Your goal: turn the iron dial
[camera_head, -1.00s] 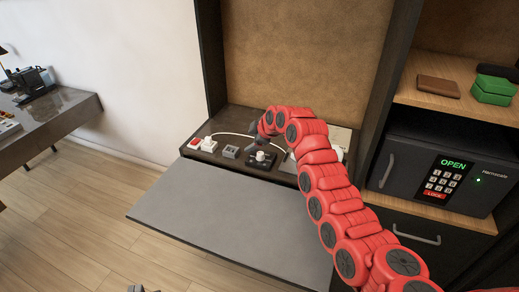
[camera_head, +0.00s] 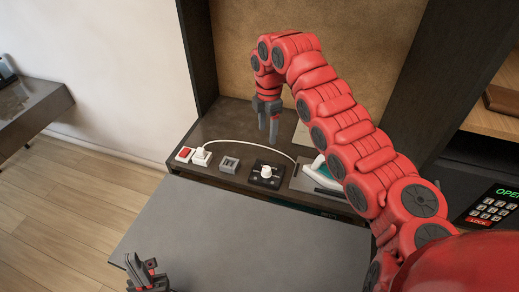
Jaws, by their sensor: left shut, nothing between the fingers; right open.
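A white dial knob (camera_head: 267,170) stands on a black square base (camera_head: 256,181) on the dark shelf. I take this to be the iron dial. To its right a white and teal iron (camera_head: 320,172) lies partly hidden behind my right arm. My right gripper (camera_head: 268,134) points down above the shelf, behind the dial in the picture and apart from it. It is open and empty, with its fingers seen close together from this angle. My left gripper (camera_head: 146,274) is shut and empty at the bottom edge, over the front left of the grey panel.
A white plug (camera_head: 201,157) with a white cord running toward the iron, a red switch (camera_head: 184,154) and a small grey box (camera_head: 229,164) sit left of the dial. The grey panel (camera_head: 230,235) in front is bare. A safe (camera_head: 490,203) stands at right.

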